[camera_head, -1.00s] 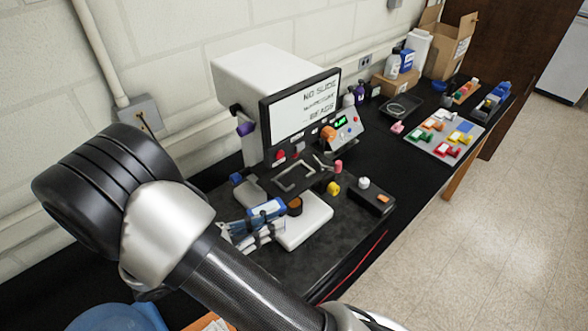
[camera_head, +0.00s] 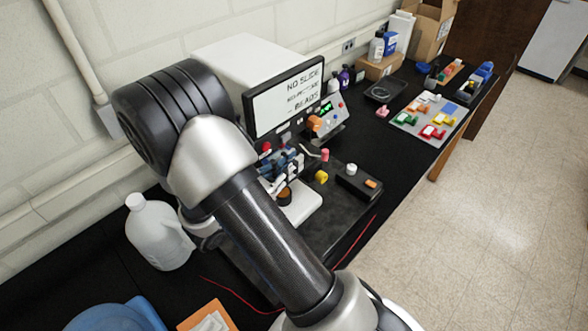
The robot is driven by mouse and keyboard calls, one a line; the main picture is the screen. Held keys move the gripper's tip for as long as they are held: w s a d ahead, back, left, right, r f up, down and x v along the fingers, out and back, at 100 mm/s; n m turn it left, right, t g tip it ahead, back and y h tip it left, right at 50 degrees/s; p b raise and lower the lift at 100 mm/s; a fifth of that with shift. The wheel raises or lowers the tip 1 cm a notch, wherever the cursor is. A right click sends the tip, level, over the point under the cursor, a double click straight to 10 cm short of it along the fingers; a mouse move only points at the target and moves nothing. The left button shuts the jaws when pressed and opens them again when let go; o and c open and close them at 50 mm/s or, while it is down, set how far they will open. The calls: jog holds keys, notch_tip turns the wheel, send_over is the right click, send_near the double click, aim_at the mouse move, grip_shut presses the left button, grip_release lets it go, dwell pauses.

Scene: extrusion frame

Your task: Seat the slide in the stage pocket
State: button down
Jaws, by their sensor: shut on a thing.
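My gripper (camera_head: 286,164) is partly hidden behind my own arm. It is shut, low in front of the screen of the white instrument (camera_head: 205,55). The slide between its fingers is too small and covered to make out clearly. Below the gripper stands a white base (camera_head: 303,208) with a dark round part (camera_head: 284,193) on it. The stage pocket is hidden behind the gripper and arm, so I cannot tell whether the slide touches it. The screen (camera_head: 290,97) reads "NO SLIDE" and "BEADS", with a middle line unclear.
Pink (camera_head: 325,155) and yellow knobs (camera_head: 321,177) and a black control box (camera_head: 359,183) stand close right of the gripper. A white jug (camera_head: 158,232) stands left of my arm. A tray of coloured pieces (camera_head: 430,118) lies further right. A red cable (camera_head: 356,242) crosses the front.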

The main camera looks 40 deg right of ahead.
jog(key=shift+d+f, duration=0.1)
jog(key=shift+d, duration=0.5)
notch_tip(320, 180, down, 4)
jog(key=shift+r, duration=0.25)
jog(key=c, duration=1.7)
grip_release()
jog(key=shift+w, duration=0.1)
jog(key=shift+o, duration=0.5)
